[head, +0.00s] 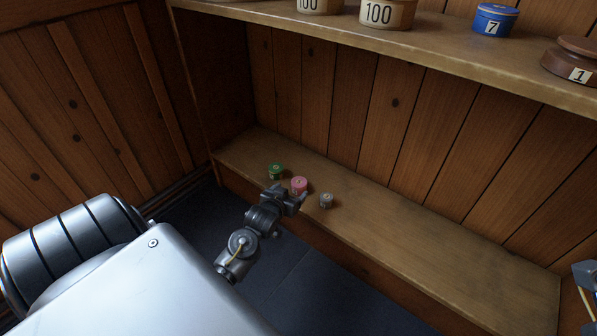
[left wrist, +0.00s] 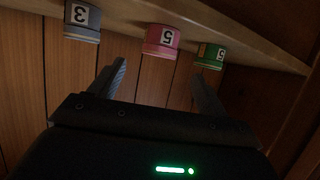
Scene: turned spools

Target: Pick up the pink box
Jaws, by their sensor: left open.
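The pink box (head: 299,185) is a small round tub on the low wooden shelf, between a green box (head: 276,171) and a grey box (head: 326,200). In the left wrist view the pink box (left wrist: 162,40) carries a label with a 5 and appears upside down. My left gripper (head: 290,193) is open and empty in front of the pink box, and its near finger partly overlaps it in the head view. In the left wrist view the two fingers (left wrist: 157,85) stand apart, with the pink box beyond the gap between them. At the right edge, part of my right arm shows, but its jaws cannot be made out.
In the left wrist view the grey box (left wrist: 83,20) shows a 3 and the green box (left wrist: 210,54) is on the other side. An upper shelf (head: 440,50) above holds larger tubs and a blue tin (head: 494,19). The low shelf (head: 430,245) is clear to the right.

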